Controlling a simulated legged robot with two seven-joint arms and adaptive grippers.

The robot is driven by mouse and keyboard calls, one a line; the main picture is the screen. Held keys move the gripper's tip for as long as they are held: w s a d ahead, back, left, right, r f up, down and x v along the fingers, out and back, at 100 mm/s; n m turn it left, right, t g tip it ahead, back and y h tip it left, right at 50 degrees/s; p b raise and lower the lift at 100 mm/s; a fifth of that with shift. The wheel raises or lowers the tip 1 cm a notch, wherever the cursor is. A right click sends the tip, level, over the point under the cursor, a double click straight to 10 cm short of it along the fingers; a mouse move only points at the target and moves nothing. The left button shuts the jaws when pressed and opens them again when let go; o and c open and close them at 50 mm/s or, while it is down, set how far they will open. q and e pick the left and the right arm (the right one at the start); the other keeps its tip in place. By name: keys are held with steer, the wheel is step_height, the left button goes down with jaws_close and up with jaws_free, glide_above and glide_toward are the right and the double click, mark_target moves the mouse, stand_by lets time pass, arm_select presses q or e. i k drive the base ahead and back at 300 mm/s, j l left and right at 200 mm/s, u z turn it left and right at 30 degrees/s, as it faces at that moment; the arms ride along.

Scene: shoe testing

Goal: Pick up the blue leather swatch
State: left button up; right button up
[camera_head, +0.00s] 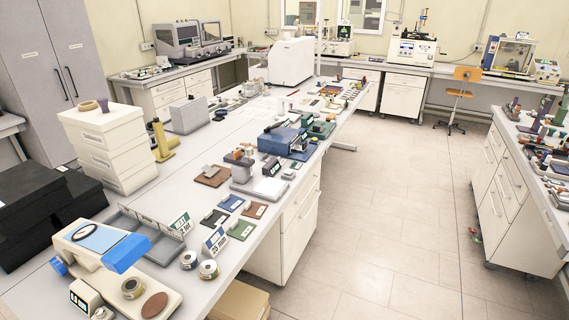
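The blue leather swatch (229,205) lies flat on the long bench in a small group of swatches, with a small light block on it. A black swatch (213,220) lies to its front left, a green swatch (240,231) in front of it, and a reddish-brown swatch (256,212) to its right. Small pale blocks or labels sit on these too. Neither of my grippers shows in the head view.
The long bench (180,216) is crowded. A grey tray with sign cards, metal rolls (208,271) and a scale-like device (108,247) stand nearer. A grey clamp device (240,168) stands behind the swatches.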

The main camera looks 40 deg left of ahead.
mark_target(230, 203)
steer(key=i+u, duration=0.3)
steer(key=i, duration=0.35)
steer(key=i+l+u, duration=0.2)
steer(key=i+u, duration=0.15)
steer(key=i, duration=0.3)
